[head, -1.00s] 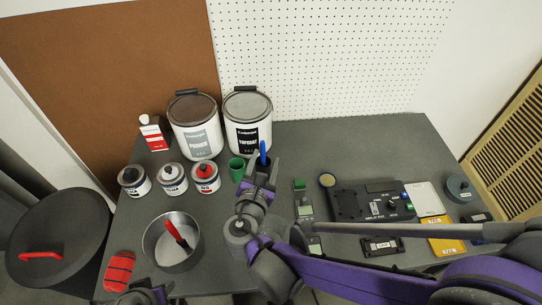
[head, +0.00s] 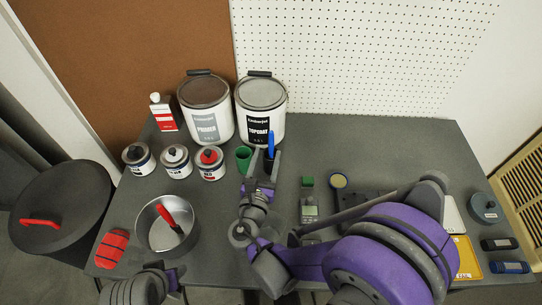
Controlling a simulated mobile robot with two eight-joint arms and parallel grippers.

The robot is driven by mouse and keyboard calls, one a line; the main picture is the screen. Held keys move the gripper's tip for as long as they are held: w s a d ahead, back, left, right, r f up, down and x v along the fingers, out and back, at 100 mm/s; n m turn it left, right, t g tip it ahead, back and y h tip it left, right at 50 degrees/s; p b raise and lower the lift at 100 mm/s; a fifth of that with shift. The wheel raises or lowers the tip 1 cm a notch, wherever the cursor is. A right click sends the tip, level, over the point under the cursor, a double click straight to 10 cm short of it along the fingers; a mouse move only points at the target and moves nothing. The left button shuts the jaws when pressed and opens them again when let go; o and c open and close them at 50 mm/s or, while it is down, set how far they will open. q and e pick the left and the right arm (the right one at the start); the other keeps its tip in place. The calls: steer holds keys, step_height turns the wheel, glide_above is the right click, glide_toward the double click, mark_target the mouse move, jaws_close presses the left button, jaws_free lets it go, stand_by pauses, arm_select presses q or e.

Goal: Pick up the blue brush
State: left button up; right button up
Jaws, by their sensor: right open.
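The blue brush (head: 270,143) shows as an upright blue handle in front of the topcoat can. Its lower end is hidden by my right gripper and a dark shape around it. My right gripper (head: 263,167) is open, with its fingers pointing toward the back of the table, right at the lower part of the blue handle. I cannot tell whether the handle is between the fingers or just behind them. My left gripper (head: 174,281) is low at the front edge of the table, partly cut off; its opening is unclear.
A green cup (head: 243,158) stands close left of my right gripper. The primer can (head: 206,125) and topcoat can (head: 262,125) stand behind. A metal pot (head: 150,233) with a red-handled tool is at left. Small jars, a meter (head: 309,208) and a magnifier-like disc (head: 338,180) stand around.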

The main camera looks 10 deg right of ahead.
mark_target(271, 142)
steer(key=x, duration=0.6)
steer(key=shift+w+d+r, duration=0.15)
steer(key=shift+w+d, duration=0.1)
steer(key=shift+w, duration=0.1)
steer(key=shift+s, duration=0.1)
jaws_close()
stand_by(1.0)
